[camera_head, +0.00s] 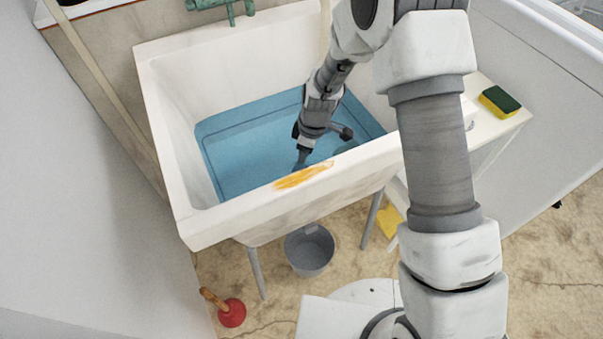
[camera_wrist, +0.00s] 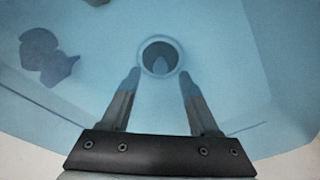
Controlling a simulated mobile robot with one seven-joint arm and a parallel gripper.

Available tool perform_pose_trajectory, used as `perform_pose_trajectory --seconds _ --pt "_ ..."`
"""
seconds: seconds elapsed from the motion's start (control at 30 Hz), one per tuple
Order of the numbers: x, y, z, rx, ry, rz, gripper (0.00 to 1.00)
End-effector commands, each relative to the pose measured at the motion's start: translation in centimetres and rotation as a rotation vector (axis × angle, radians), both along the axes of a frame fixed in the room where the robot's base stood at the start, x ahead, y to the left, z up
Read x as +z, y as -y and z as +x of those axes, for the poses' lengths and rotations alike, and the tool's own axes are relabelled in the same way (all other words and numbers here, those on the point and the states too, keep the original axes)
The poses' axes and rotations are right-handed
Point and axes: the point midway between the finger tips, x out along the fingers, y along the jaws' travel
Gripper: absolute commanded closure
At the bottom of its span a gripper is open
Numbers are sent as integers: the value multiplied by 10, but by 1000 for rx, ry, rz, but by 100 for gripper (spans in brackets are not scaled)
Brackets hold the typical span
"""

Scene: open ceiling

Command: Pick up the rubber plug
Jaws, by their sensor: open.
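In the head view my gripper (camera_head: 302,157) reaches down into the white sink (camera_head: 166,170), tips at or under the water. The plug is not discernible in that view.
A dark patch (camera_wrist: 48,58), perhaps a shadow, shows left in the wrist view. The sink's front rim, with an orange stain (camera_head: 303,175), is close to my gripper. A sponge (camera_head: 499,101) lies on the right-hand table. A bucket (camera_head: 309,250) and plunger (camera_head: 231,312) are on the floor.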

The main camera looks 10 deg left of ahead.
Motion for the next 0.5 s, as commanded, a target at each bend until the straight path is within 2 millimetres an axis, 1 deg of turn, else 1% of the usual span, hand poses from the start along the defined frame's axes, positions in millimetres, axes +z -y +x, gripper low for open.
perform_pose_trajectory --seconds 0.03,0.13,0.37,0.43,0.5 --pt "-13 -1 -1 -1 -2 -2 38" --pt "-24 -3 0 -1 -1 -1 38" --pt "-26 -4 0 -1 0 0 38" --pt "-26 -4 0 -1 0 0 48" --pt "-26 -4 0 -1 0 0 60"
